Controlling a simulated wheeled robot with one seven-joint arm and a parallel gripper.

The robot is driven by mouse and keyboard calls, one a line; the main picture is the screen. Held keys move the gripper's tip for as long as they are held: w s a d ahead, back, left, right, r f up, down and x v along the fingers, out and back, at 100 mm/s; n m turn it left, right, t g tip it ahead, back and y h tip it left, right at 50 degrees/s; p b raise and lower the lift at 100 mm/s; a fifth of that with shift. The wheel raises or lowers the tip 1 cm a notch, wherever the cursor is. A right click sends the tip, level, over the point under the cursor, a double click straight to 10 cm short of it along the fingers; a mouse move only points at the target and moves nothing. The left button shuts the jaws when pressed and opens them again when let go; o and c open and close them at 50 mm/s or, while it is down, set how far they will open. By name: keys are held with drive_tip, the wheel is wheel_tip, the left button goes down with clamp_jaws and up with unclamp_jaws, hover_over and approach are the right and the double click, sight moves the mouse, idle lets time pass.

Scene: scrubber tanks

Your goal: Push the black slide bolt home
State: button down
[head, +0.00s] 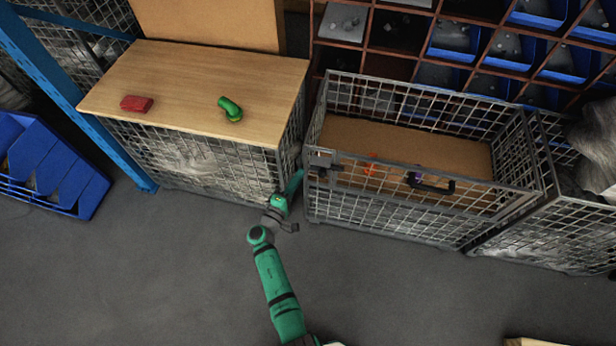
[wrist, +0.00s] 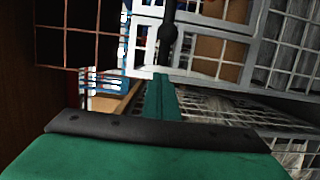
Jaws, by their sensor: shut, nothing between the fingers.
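The black slide bolt (head: 322,164) sits at the top left front corner of the wire cage (head: 400,208). In the wrist view a dark rod with a wider dark end, seemingly the bolt (wrist: 167,38), stands just beyond my fingertips against the grey frame. My gripper (head: 297,179) is green, shut and empty, just left of the cage corner and close to the bolt. In the wrist view its closed fingers (wrist: 162,82) point at the bolt's near end. I cannot tell whether they touch. How far the bolt is slid in is too small to tell.
A black handle (head: 431,184) is on the cage front; a purple and an orange item show behind the mesh. A wooden-topped cage (head: 200,85) with a red block (head: 137,103) and a green object (head: 230,108) stands close left of my gripper. Grey floor is free in front.

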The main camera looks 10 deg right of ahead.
drive_tip(key=v, duration=0.9)
drive_tip(key=shift+s, duration=0.3)
drive_tip(key=shift+w, duration=0.1)
drive_tip(key=s+f+m+g+y, duration=0.1)
drive_tip(key=s+f+g+y, duration=0.25)
drive_tip(key=s+f, duration=0.7)
drive_tip(key=s+a+r+m+y, duration=0.25)
drive_tip(key=s+y, duration=0.25)
drive_tip(key=s, duration=0.9)
drive_tip(key=s+r+m+t+y, duration=0.1)
drive_tip(key=s+r, duration=0.3)
drive_tip(key=r, duration=0.5)
drive_tip(key=s+r+m+t+y, duration=0.1)
drive_tip(key=s+r+m+t, duration=0.1)
drive_tip(key=r, duration=0.7)
drive_tip(key=s+r+m+t+y, duration=0.1)
drive_tip(key=s+r+m+t, duration=0.1)
drive_tip(key=s+r, duration=0.4)
wheel_tip(320, 180, up, 4)
drive_tip(key=shift+s+f+m, duration=0.15)
drive_tip(key=shift+f+m, duration=0.05)
drive_tip(key=shift+m, duration=0.65)
